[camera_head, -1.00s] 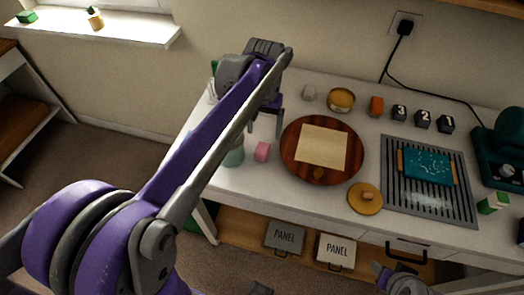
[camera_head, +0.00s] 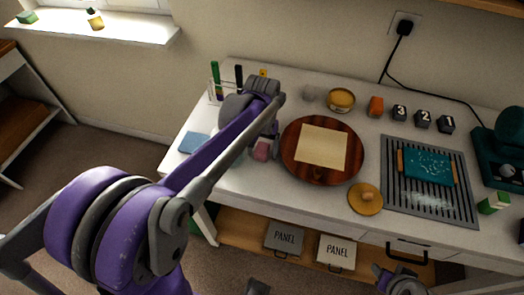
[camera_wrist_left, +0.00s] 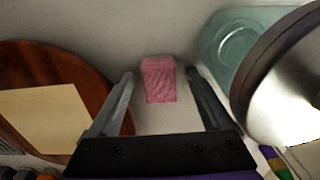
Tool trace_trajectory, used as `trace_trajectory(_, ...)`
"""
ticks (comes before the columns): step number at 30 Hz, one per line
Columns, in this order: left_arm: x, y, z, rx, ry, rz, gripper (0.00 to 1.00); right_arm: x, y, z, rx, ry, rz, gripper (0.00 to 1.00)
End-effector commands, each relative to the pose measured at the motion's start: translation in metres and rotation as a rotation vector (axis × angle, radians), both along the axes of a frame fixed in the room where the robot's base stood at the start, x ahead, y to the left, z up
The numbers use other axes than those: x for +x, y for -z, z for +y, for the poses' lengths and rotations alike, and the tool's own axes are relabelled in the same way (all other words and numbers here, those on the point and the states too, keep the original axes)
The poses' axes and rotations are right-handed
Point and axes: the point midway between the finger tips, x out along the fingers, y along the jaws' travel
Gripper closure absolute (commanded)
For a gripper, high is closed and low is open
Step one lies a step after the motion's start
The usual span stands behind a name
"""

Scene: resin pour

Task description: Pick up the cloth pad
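A pink block-like pad with a textured face (camera_wrist_left: 159,80) stands on the white table; it also shows in the head view (camera_head: 262,150), partly covered by my left arm. My left gripper (camera_wrist_left: 160,74) is open, with one finger on each side of the pink pad and a gap to each. In the head view the left gripper (camera_head: 266,143) is at the pad, left of the round wooden board. A flat blue square (camera_head: 194,142) lies at the table's left edge; I cannot tell which is the cloth pad. My right gripper (camera_head: 396,281) is partly in view at the bottom, its opening unclear.
The round wooden board (camera_head: 290,165) with a beige sheet (camera_head: 322,147) is right of the pad. A teal glass jar (camera_wrist_left: 232,42) stands close by in the wrist view. A rack with pens (camera_head: 215,92) is behind. A grooved grey mat (camera_head: 390,205) lies farther right.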

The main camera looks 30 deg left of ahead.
Motion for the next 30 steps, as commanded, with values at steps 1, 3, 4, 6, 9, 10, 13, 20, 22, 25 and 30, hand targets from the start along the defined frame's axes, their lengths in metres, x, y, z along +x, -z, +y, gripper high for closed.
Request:
trace_trajectory(1, 0.0, 0.0, 0.0, 0.0, 0.0, 0.0, 0.28, 0.0, 0.0, 0.0, 0.0, 0.0, 0.0, 0.5)
trace_trajectory(3, 0.0, 0.0, 0.0, 0.0, 0.0, 0.0, 0.4, 0.0, 0.0, 0.0, 0.0, 0.0, 0.0, 0.5)
trace_trajectory(4, 0.0, 0.0, 0.0, 0.0, 0.0, 0.0, 0.46, 0.0, 0.0, 0.0, 0.0, 0.0, 0.0, 0.5)
trace_trajectory(6, 0.0, 0.0, 0.0, 0.0, 0.0, 0.0, 0.58, 0.0, 0.0, 0.0, 0.0, 0.0, 0.0, 0.5)
trace_trajectory(9, 0.0, 0.0, 0.0, 0.0, 0.0, 0.0, 0.76, 0.0, 0.0, 0.0, 0.0, 0.0, 0.0, 0.5)
trace_trajectory(10, 0.0, 0.0, 0.0, 0.0, 0.0, 0.0, 0.82, 0.0, 0.0, 0.0, 0.0, 0.0, 0.0, 0.5)
trace_trajectory(13, 0.0, 0.0, 0.0, 0.0, 0.0, 0.0, 1.0, 0.0, 0.0, 0.0, 0.0, 0.0, 0.0, 0.5)
trace_trajectory(20, 0.0, -0.001, 0.0, 0.0, 0.0, 0.0, 1.0, 0.0, 0.0, 0.0, 0.0, 0.0, 0.0, 0.5)
trace_trajectory(22, 0.0, -0.004, 0.0, 0.0, 0.0, 0.0, 1.0, 0.0, 0.0, 0.0, 0.0, 0.0, 0.0, 0.5)
trace_trajectory(25, 0.0, -0.016, 0.0, 0.0, 0.0, 0.0, 1.0, 0.0, -0.002, 0.0, 0.0, 0.0, -0.001, 0.5)
trace_trajectory(30, 0.0, -0.051, 0.0, 0.0, 0.0, 0.0, 1.0, 0.001, -0.005, 0.0, 0.0, 0.0, -0.002, 0.5)
